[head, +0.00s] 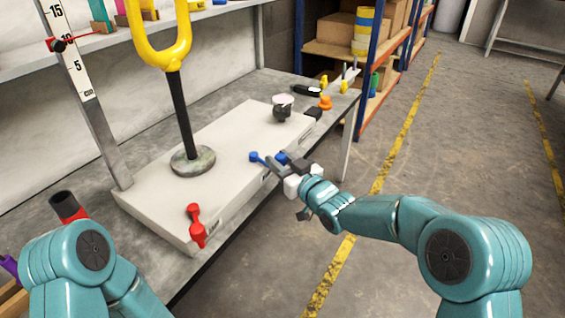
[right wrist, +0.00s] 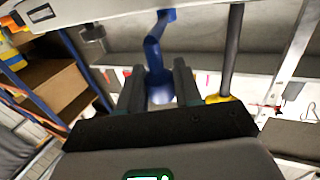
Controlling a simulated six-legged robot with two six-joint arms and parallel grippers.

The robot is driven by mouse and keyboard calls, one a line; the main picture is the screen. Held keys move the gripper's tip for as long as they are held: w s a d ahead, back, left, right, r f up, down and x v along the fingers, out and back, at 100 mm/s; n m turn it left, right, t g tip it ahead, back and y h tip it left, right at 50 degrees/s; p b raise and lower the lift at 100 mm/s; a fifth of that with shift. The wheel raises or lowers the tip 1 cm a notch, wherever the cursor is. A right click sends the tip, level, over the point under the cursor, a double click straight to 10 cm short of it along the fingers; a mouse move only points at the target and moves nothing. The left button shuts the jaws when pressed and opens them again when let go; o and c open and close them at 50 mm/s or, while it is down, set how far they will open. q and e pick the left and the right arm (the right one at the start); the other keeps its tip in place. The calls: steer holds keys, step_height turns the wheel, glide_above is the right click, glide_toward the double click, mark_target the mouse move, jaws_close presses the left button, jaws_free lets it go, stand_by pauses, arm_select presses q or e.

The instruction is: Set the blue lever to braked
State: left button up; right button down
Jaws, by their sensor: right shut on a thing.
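The blue lever (head: 255,156) is on the right-hand side of the white panel box (head: 237,130) on the bench; its blue knob end points left in the head view. My right gripper (head: 275,166) is at the lever, and its fingers partly hide it. In the right wrist view the blue lever (right wrist: 154,52) runs between the two dark fingers of my right gripper (right wrist: 159,82), which is shut on it. I cannot read any braked marking. My left arm shows at the lower left of the head view, but its gripper is out of view.
A red lever (head: 196,225) sits at the near edge of the box. A yellow-handled black post (head: 180,115) stands on the box. A dark knob (head: 281,108) is at the back. Bare floor lies to the right, with a shelf rack (head: 370,70) behind.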

steer(key=c, duration=0.9)
jaws_free()
steer(key=shift+w, duration=0.1)
steer(key=shift+o, duration=0.2)
steer(key=p+v, duration=0.2)
steer(key=v, duration=1.4)
steer(key=shift+d+p, duration=0.15)
steer(key=shift+p, duration=0.25)
